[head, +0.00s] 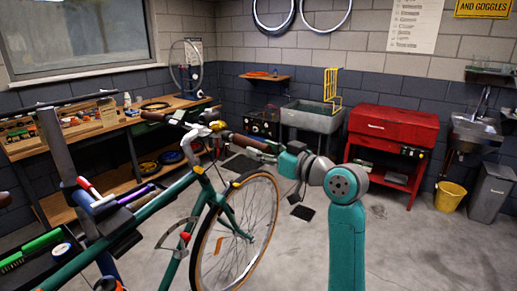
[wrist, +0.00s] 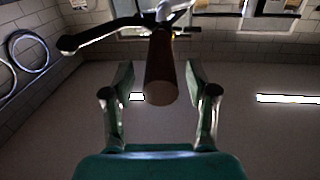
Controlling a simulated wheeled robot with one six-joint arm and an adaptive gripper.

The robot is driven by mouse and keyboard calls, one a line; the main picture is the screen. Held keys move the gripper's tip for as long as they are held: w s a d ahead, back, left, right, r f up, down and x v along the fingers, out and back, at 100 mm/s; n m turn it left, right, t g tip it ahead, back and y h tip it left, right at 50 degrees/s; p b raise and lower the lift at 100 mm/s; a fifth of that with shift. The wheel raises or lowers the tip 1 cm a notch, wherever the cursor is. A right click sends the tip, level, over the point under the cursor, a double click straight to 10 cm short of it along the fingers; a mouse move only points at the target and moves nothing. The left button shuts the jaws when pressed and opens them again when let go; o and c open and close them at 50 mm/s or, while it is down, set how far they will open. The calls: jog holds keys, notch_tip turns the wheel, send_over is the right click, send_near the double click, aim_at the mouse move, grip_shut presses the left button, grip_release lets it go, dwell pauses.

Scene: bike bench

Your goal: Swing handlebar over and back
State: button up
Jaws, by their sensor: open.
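The green bike's handlebar (head: 205,130) has brown grips and stands above the front wheel. Its near-right brown grip (head: 243,141) points toward my gripper (head: 270,150). In the wrist view, the brown grip (wrist: 160,75) lies end-on between the two spread fingers of my gripper (wrist: 159,78). A gap shows on both sides of it, so the fingers look apart from it. A dark brake lever (wrist: 95,38) reaches out to the left of the grip. My gripper is open and holds nothing.
The front wheel (head: 235,235) stands below the handlebar. A tool tray (head: 75,255) and the stand post (head: 55,145) are at the left. A wooden bench (head: 120,122), a sink (head: 313,115) and a red tool cabinet (head: 393,125) line the walls.

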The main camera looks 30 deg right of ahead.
jog(key=shift+x, duration=0.85)
